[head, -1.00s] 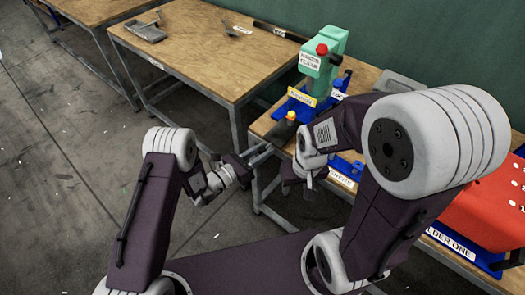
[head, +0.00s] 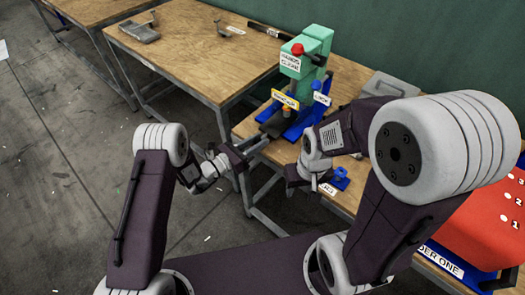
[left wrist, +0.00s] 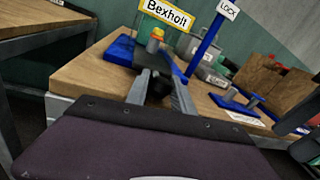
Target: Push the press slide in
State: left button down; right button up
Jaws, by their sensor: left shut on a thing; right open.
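The green press (head: 302,62) with a red knob stands on a blue base on the right-hand table. Its dark slide (head: 277,124) sticks out at the front left, with an orange-topped piece (head: 286,108) on it beside the yellow Bexholt label. My left gripper (head: 260,145) is at the slide's outer end. In the left wrist view, its two fingers (left wrist: 160,92) are closed around the dark end of the slide (left wrist: 158,72), which runs toward the blue base. My right gripper (head: 298,184) hangs open and empty near the table's front edge, partly hidden by its own wrist.
A blue post marked LOCK (head: 319,100) stands right of the slide. A small blue fixture (head: 340,178) sits near my right gripper, and a grey box (head: 390,86) is behind. A red panel (head: 472,222) is at the right. Another wooden table (head: 195,55) stands at the left.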

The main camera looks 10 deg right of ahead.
aim_at(264, 136)
pick_arm(q)
jog(key=shift+w+d+f+g+b, duration=0.15)
jog(key=shift+w+d+f+b, duration=0.15)
jog(key=shift+d, duration=0.35)
jog(key=shift+w+d+f+g+b, duration=0.15)
jog(key=shift+w+d, duration=0.25)
jog(key=shift+d, duration=0.2)
jog(key=shift+w+a+r, duration=0.1)
jog(key=shift+a+r, duration=0.25)
jog(key=shift+r, duration=0.35)
jog(key=shift+w+d, duration=0.25)
jog(key=shift+d, duration=0.1)
jog(key=c, duration=1.1)
grip_release()
jog(key=shift+a, duration=0.1)
jog(key=shift+f, duration=0.2)
pick_arm(e)
jog(key=shift+w+a+f, duration=0.25)
jog(key=shift+a+f, duration=0.25)
jog(key=shift+f, duration=0.3)
pick_arm(q)
jog(key=v, duration=0.9)
pick_arm(e)
jog(key=shift+f, duration=0.1)
